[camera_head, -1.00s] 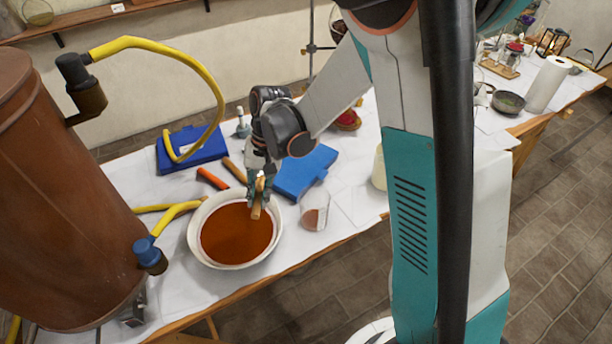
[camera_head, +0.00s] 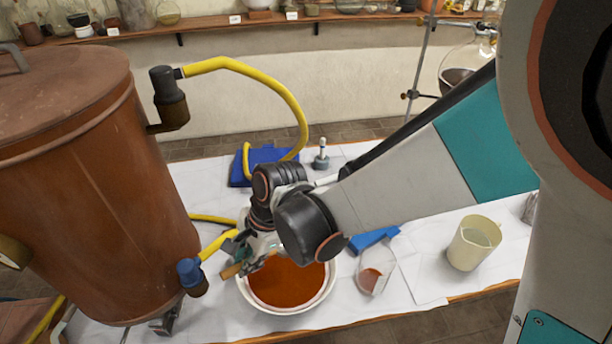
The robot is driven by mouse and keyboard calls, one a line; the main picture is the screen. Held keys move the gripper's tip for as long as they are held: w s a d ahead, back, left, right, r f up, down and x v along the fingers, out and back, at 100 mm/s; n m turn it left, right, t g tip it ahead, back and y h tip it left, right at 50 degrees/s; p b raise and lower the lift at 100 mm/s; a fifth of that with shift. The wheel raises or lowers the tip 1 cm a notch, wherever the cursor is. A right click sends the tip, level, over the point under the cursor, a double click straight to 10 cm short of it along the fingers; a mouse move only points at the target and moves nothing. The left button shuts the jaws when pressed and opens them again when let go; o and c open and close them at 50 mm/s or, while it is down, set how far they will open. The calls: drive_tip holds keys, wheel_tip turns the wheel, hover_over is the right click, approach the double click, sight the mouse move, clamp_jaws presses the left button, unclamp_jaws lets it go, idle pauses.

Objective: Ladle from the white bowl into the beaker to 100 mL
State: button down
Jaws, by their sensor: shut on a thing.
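The white bowl (camera_head: 328,296) stands on the white-covered table and holds red-orange liquid (camera_head: 285,283). The clear beaker (camera_head: 385,256) is just right of the bowl, with some reddish liquid low inside. It looks tilted in this view, and I cannot read its marks. My gripper (camera_head: 246,257) is over the left rim of the bowl. It is shut on a light wooden handle (camera_head: 231,271), taken to be the ladle's. The ladle's cup cannot be made out. My wrist hides the far part of the bowl.
A large brown barrel (camera_head: 90,190) with taps and yellow hoses (camera_head: 270,84) stands at left. A cream jug (camera_head: 472,245) is right of the beaker. Blue objects (camera_head: 372,239) lie behind. A metal stand (camera_head: 419,70) rises at the back. Some table right of the beaker is clear.

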drive_tip(key=shift+w+d+f+g+y+b, duration=0.35)
drive_tip(key=shift+f+g+y+b, duration=0.1)
drive_tip(key=shift+f+b, duration=1.2)
drive_tip(key=shift+w+d+f+g+y+b, duration=0.35)
drive_tip(key=shift+f+y+b, duration=0.15)
drive_tip(key=shift+f+b, duration=1.1)
drive_tip(key=shift+w+d+f+g+y+b, duration=0.3)
drive_tip(key=shift+f+g+y+b, duration=0.15)
drive_tip(key=shift+f+b, duration=1.2)
drive_tip(key=shift+s+r, duration=0.1)
drive_tip(key=shift+s+a+f+t+h+p, duration=0.35)
drive_tip(key=shift+s+a+t+h, duration=0.15)
drive_tip(key=shift+t+h, duration=0.2)
drive_tip(key=shift+r, duration=0.3)
drive_tip(key=shift+s+r+p, duration=0.1)
drive_tip(key=shift+r+p, duration=2.3)
drive_tip(key=shift+r, duration=0.7)
drive_tip(key=shift+r, duration=0.1)
